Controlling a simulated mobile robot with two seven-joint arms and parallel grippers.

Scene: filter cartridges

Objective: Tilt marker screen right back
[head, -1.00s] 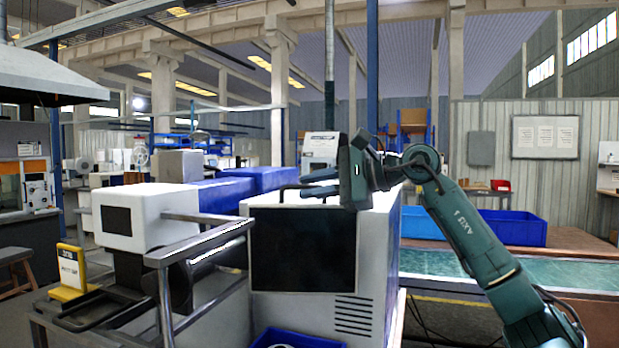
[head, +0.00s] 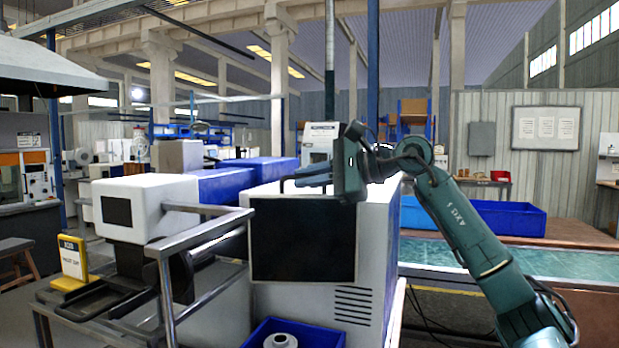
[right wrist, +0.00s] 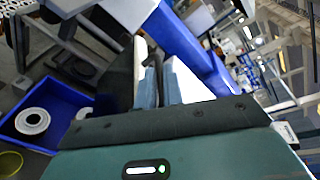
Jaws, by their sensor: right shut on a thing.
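The marker screen (head: 303,243) is a flat black panel on the front of a large white machine (head: 377,235). My right gripper (head: 308,178) is at the screen's top edge, its fingers pointing left, and is shut on the marker screen. In the right wrist view the two pale blue-grey fingertips (right wrist: 160,88) are close together. The exact contact is partly hidden by the gripper body. My left gripper is in neither view.
A metal rail (head: 200,235) and a smaller white unit (head: 145,208) stand left of the screen. A blue bin (head: 252,338) with a white ring-shaped part (head: 281,341) sits below. Blue bins (head: 505,218) stand behind my right arm.

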